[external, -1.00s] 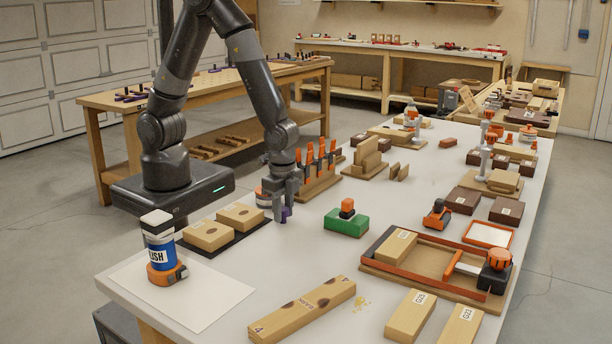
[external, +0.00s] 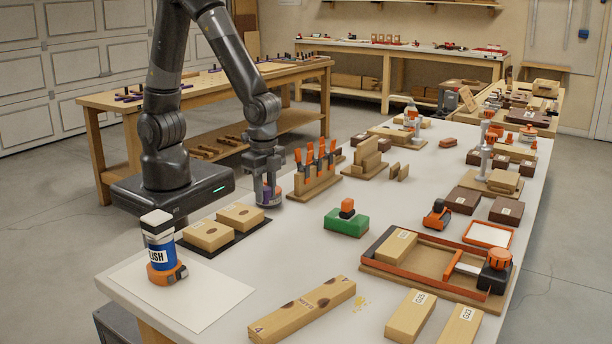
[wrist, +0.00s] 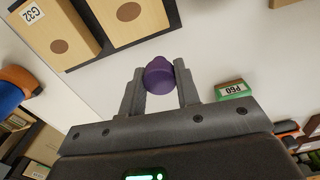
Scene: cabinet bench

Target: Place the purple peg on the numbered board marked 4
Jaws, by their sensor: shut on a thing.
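My gripper (external: 267,188) is shut on the purple peg (wrist: 158,76), which sits between the two fingers in the wrist view. In the external view the gripper is over the left edge of the bench, and the peg is hard to make out there. The long wooden board (external: 300,311) lies at the front of the bench, with a "4" on its near end and dark spots along its top. It is well to the front right of my gripper.
Two wooden blocks with dark round spots (external: 208,236) lie on a dark mat left of my gripper. A green block (external: 346,222) with an orange knob stands to the right. A rack of orange-handled tools (external: 315,180) stands close by. The bench between gripper and board is mostly clear.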

